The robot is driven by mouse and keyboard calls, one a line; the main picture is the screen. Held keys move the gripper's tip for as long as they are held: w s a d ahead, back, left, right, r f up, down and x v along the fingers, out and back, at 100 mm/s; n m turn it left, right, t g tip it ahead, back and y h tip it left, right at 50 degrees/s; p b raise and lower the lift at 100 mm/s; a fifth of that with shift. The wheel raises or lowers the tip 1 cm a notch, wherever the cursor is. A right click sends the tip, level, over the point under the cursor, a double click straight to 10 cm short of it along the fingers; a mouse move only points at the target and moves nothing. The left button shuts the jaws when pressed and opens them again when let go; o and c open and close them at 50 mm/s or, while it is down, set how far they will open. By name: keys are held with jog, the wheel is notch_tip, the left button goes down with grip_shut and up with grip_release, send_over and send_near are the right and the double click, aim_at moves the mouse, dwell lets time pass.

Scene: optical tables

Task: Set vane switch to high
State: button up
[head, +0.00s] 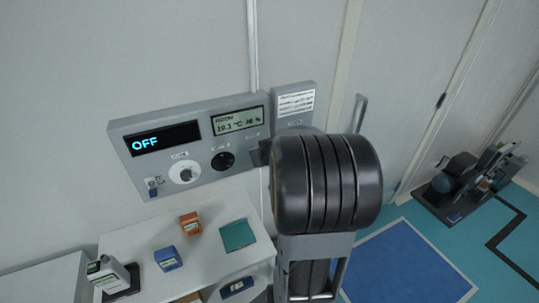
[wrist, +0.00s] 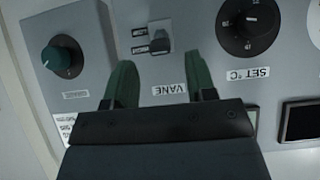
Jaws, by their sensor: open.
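I cannot tell which setting the lever is at. In the head view my arm hides the switch and the fingers.
A black SET °C dial (wrist: 248,26) is right of the switch and a green-capped knob (wrist: 62,56) left of it. In the head view the panel (head: 170,118) has an OFF display (head: 163,139). A white table (head: 205,262) with small devices stands below.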

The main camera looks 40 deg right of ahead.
jog(key=v, duration=0.9)
jog(key=shift+s, duration=0.25)
jog(key=shift+r, duration=0.1)
jog(key=s+d+r+g+h, duration=0.25)
jog(key=s+d+h, duration=0.2)
jog(key=h, duration=0.25)
jog(key=s+a+f+n+g+y+b, duration=0.1)
jog(key=a+f+y, duration=0.1)
jog(key=a, duration=0.6)
jog(key=s+a+f+n+y+b, duration=0.1)
jog(key=a+f+y+b, duration=0.1)
jog(key=a, duration=0.7)
jog(key=s+a+f+n+g+y+b, duration=0.1)
jog(key=a+f+y, duration=0.3)
jog(key=a, duration=0.4)
jog(key=shift+s+a+g+y, duration=0.25)
jog(key=shift+g+y, duration=0.1)
jog(key=shift+y, duration=0.45)
